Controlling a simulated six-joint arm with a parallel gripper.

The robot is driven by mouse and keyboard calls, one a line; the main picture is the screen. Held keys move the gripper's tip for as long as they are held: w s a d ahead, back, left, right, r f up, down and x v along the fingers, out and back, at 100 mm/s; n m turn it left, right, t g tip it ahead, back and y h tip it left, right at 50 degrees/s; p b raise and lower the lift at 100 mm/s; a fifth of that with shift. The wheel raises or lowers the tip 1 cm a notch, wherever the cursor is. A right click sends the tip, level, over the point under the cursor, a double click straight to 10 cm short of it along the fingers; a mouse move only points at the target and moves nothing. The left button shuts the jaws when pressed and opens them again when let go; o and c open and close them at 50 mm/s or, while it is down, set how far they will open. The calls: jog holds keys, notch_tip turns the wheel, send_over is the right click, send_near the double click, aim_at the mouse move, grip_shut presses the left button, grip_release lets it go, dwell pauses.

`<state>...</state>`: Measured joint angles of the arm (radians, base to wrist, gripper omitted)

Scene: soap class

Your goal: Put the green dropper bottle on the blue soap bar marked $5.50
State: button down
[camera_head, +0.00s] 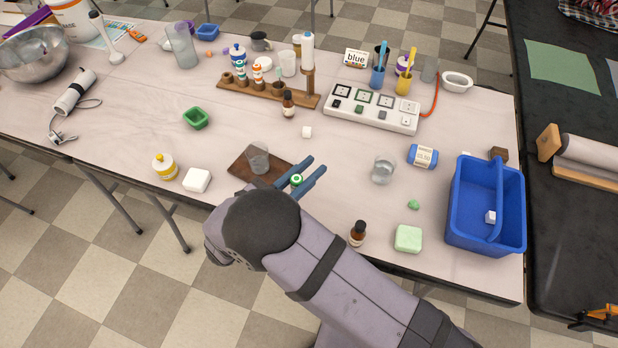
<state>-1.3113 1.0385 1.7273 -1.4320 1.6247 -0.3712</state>
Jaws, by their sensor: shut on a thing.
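My gripper (317,164) is near the front edge of the table, with its two blue-grey fingers on either side of a small round thing with a green and white top, apparently the green dropper bottle (297,180). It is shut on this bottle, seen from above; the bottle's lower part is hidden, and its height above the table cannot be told. The blue soap bar (423,156) lies to the right, apart from my gripper, with a pale label on it. The writing on the label is too small to read.
A clear glass (383,170) stands between my gripper and the blue bar. A glass on a brown board (239,168) is close on the left. A blue basket (513,215), green soap (408,239) and brown dropper bottle (357,234) are at right.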

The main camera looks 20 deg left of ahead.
jog(key=shift+r, duration=2.55)
